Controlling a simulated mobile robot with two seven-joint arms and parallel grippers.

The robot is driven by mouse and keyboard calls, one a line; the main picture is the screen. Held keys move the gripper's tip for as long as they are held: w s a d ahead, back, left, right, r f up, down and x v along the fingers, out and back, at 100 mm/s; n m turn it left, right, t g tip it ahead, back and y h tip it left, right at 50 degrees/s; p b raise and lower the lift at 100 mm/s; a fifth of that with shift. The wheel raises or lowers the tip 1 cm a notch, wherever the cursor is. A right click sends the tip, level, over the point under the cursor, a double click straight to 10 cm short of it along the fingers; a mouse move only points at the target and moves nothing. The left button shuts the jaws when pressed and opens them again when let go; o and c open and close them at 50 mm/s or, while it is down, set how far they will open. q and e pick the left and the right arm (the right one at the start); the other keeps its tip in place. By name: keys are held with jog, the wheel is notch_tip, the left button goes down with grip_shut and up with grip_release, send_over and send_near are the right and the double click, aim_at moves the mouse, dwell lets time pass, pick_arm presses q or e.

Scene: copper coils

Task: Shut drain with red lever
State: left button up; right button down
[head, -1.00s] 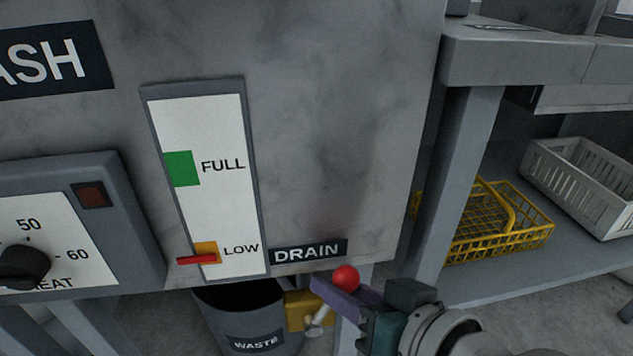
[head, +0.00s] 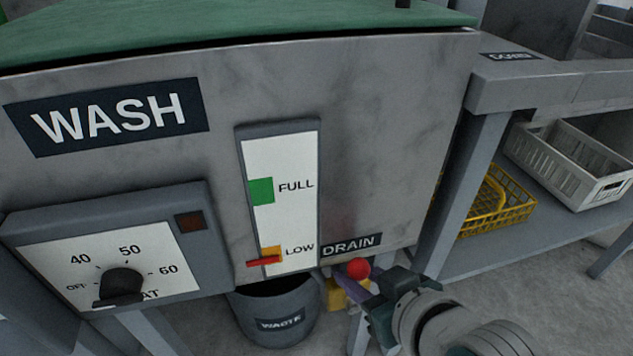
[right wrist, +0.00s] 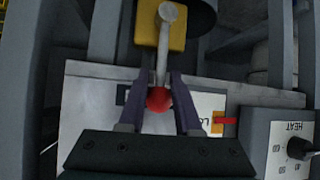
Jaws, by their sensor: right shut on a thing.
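The red ball knob of the drain lever (head: 358,268) shows just below the DRAIN label (head: 351,245) on the wash tank. In the right wrist view the red knob (right wrist: 158,98) ends a pale metal lever arm (right wrist: 164,50) that comes from a yellow valve body (right wrist: 160,30). The yellow body (head: 337,296) is partly hidden in the head view. My right gripper (head: 362,284) is at the knob, its purple fingers on either side, shut on the lever. My left gripper is not in view.
A grey waste bin (head: 277,308) stands under the tank, left of the valve. The level gauge (head: 281,215) has its red pointer at LOW. A heat dial (head: 122,284) is at left. A table leg (head: 463,195), yellow basket (head: 500,215) and white crate (head: 570,165) are at right.

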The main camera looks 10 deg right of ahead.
jog(key=shift+w+a+r, duration=0.15)
jog(key=shift+w+r, duration=0.15)
jog(key=shift+r, duration=0.15)
jog(key=c, duration=0.9)
grip_release()
jog(key=shift+o, duration=1.4)
jog(key=shift+f, duration=0.25)
jog(key=shift+s, duration=0.2)
jog(key=shift+s+r+p, duration=0.25)
jog(key=shift+r+p, duration=0.1)
jog(key=shift+p, duration=0.05)
jog(key=p+v, duration=0.5)
jog(key=v, duration=0.4)
